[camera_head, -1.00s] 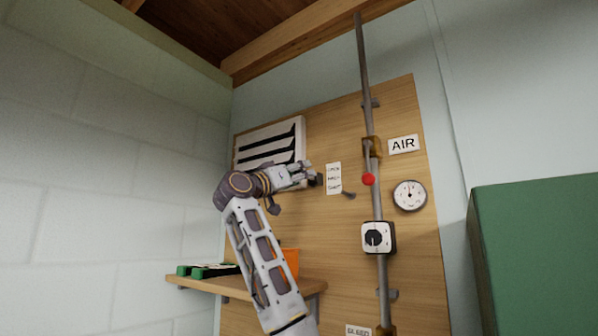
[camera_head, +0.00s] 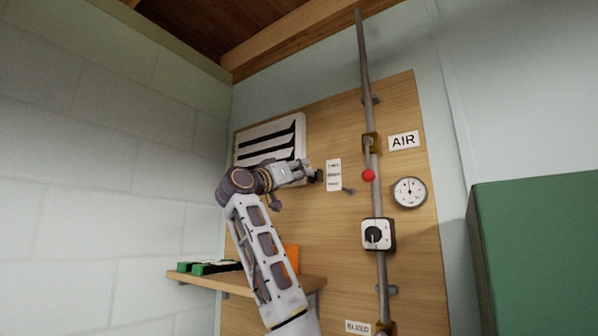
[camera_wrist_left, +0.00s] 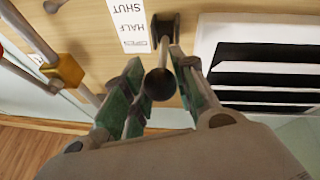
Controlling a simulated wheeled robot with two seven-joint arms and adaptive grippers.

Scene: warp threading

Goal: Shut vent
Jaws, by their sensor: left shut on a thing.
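The vent (camera_head: 297,124) is a white louvred panel on the wooden board, with dark gaps showing between its slats; my arm covers its lower part. It also shows in the left wrist view (camera_wrist_left: 207,45). Beside it is a white label (camera_head: 333,175); in the left wrist view it reads OPEN, HALF, SHUT (camera_wrist_left: 128,20). A grey lever with a black ball knob (camera_wrist_left: 160,84) stands out from a black mount near the OPEN end of the label. My left gripper (camera_head: 308,172) is at the lever, its green-padded fingers (camera_wrist_left: 158,90) shut around it. My right gripper is not in view.
Right of the label are a vertical pipe (camera_head: 363,75), a red ball knob (camera_head: 369,175), a gauge (camera_head: 409,192) and a dial box (camera_head: 376,234). A wooden shelf (camera_head: 210,281) holds green-and-black items (camera_head: 210,267) and an orange thing (camera_head: 292,256). A green cabinet (camera_head: 540,250) stands at right.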

